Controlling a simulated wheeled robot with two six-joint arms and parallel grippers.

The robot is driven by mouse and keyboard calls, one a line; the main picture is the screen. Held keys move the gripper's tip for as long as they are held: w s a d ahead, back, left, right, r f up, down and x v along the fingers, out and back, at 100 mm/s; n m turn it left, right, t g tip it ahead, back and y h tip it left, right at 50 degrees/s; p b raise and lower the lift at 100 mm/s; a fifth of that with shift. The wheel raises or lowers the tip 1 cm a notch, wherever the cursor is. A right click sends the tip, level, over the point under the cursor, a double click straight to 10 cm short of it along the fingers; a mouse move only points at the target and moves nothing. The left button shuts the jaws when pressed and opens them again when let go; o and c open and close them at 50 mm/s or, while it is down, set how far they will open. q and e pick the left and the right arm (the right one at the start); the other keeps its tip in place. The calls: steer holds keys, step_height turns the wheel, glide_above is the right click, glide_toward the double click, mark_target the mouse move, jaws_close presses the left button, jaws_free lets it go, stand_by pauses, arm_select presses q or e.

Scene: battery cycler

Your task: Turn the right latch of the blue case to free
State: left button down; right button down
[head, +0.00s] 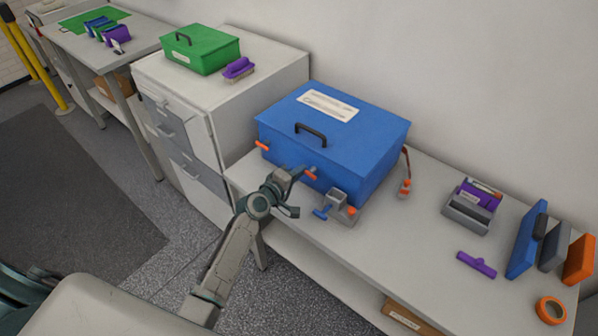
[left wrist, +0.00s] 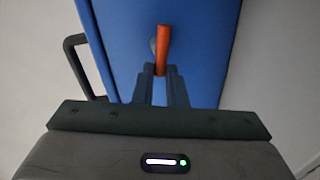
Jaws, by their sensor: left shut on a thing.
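The blue case (head: 335,135) stands closed on the white bench, with a black handle and a pale label on its lid. An orange left latch (head: 262,145) sits on its front face. The orange right latch (head: 310,175) is farther right on the same face, partly hidden by my left gripper (head: 302,172). In the left wrist view, the fingers of my left gripper (left wrist: 160,76) are shut on the right latch (left wrist: 163,45), which stands out lengthwise against the blue face (left wrist: 205,45). My right gripper is not in view.
A grey block with blue and orange parts (head: 341,207) stands just right of my left gripper, by the case. A grey holder (head: 466,212), a purple tool (head: 476,264) and an orange tape roll (head: 550,310) are farther right. A green case (head: 205,52) stands on the cabinet.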

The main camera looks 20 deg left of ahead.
arm_select(q)
steer(key=shift+f+n+h, duration=0.15)
steer(key=shift+n+h, duration=0.15)
steer(key=shift+n, duration=0.4)
steer(key=c, duration=1.5)
jaws_free()
steer(key=b+v, duration=0.1)
steer(key=v, duration=0.9)
steer(key=shift+s+a+b, duration=0.2)
steer(key=shift+s+b, duration=0.1)
